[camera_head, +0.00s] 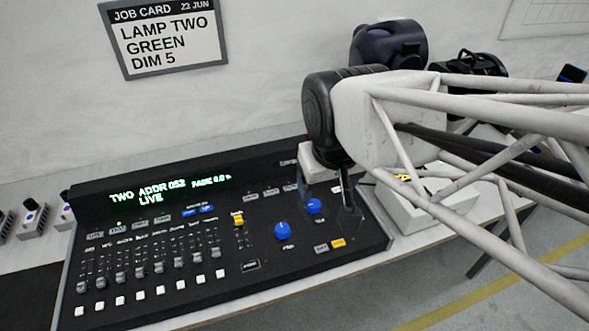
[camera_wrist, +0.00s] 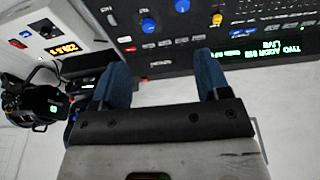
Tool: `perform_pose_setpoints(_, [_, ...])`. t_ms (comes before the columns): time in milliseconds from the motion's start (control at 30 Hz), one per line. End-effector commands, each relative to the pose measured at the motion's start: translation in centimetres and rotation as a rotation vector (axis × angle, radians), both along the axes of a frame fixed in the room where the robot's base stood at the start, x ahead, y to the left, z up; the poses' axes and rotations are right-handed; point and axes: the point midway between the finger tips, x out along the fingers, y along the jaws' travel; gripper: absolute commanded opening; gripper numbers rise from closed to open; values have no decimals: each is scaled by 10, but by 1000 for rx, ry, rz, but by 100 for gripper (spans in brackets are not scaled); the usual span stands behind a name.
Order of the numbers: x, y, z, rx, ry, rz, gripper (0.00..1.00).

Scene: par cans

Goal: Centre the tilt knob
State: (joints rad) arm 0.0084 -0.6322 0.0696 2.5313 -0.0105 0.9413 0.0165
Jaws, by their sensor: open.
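The black lighting desk (camera_head: 185,262) lies on the bench and has two blue knobs on its right part. The one further right, above a small label I read as tilt, I take as the tilt knob (camera_head: 314,206); it also shows in the wrist view (camera_wrist: 149,25). Its pointer is too small to read. The other blue knob (camera_head: 283,231) is nearer the front edge, and in the wrist view it is at the top (camera_wrist: 182,5). My gripper (camera_wrist: 161,62) is open and empty, its fingers spread wide and apart from the knob. In the head view it hangs over the desk's right end.
Fader rows (camera_head: 150,270) fill the desk's left part, below a lit green display (camera_head: 165,190). A white box (camera_wrist: 45,30) with a red button and a yellow readout stands beside the desk. A black lamp (camera_wrist: 30,105) is near my gripper. A job card (camera_head: 163,38) hangs behind.

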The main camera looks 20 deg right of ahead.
Motion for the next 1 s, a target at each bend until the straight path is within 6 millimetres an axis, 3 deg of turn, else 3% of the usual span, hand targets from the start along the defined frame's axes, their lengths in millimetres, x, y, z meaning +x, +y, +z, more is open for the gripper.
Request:
perform_pose_setpoints(233, [16, -3, -9, -2, 20, 5, 69])
perform_pose_setpoints(433, [45, -10, -28, -6, 54, 16, 69])
perform_pose_setpoints(1000, [137, -42, -124, -7, 173, 59, 69])
